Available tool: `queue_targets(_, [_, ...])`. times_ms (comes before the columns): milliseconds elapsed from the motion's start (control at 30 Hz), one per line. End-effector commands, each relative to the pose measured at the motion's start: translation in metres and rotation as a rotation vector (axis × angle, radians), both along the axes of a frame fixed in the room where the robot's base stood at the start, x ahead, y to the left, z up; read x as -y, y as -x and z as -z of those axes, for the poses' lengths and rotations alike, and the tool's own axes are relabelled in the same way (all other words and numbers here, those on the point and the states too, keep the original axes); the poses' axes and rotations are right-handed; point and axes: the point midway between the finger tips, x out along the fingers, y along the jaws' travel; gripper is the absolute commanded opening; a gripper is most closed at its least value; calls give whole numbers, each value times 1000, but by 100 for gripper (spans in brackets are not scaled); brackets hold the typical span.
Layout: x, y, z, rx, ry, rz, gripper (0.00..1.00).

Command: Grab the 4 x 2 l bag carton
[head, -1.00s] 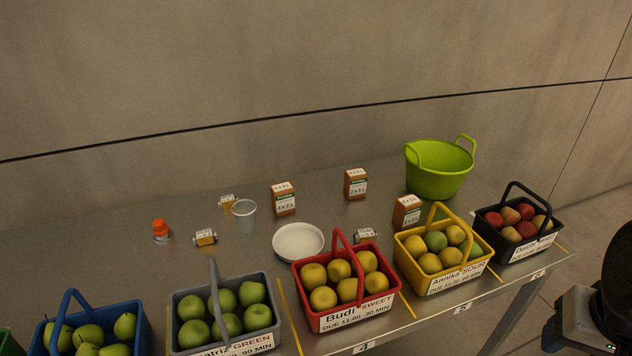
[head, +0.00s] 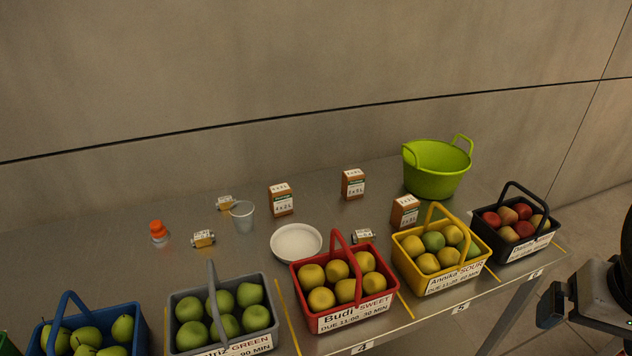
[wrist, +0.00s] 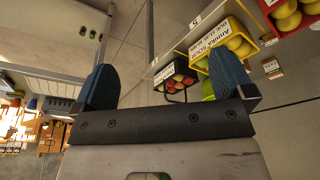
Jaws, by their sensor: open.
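The carton (head: 281,200) whose label seems to read 4 x 2 L stands upright at the back of the metal table, behind the white plate. It is a small brown box with a white and green label. A similar carton (head: 353,184) stands to its right, its label seeming to read 2 x 5 L. A third carton (head: 405,211) stands behind the yellow basket; its label is too small to read surely. My gripper (wrist: 168,88) is open and empty, its two blue fingers wide apart. In the head view my arm is at the right edge, off the table and far from the cartons.
Fruit baskets line the front edge: blue, grey, red (head: 344,290), yellow (head: 441,255) and black (head: 514,228). A green tub (head: 436,172), white plate (head: 296,243), clear cup (head: 242,216) and orange-capped bottle (head: 158,232) stand behind. A wall closes the back.

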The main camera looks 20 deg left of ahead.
Motion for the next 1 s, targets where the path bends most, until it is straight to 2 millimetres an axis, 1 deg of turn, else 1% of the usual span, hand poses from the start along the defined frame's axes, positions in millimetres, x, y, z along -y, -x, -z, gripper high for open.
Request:
queue_targets(33, [0, 0, -9, 3, 0, 0, 100])
queue_targets(67, [0, -1, -11, 3, 0, -1, 100])
queue_targets(333, [-12, -24, -14, 38, -3, -38, 100])
queue_targets(467, [-21, -41, -17, 66, -5, -66, 100])
queue_targets(567, [-32, -58, -20, 94, -8, -94, 100])
queue_targets(667, [-48, -81, -24, 133, -13, -132, 100])
queue_targets(767, [-70, -109, -28, 180, -21, -178, 100])
queue_targets(900, [-105, -146, -33, 248, -36, -241, 100])
queue_targets(967, [-122, -161, -35, 277, -43, -269, 100])
queue_targets(1000, [-133, -171, -36, 297, -49, -287, 100])
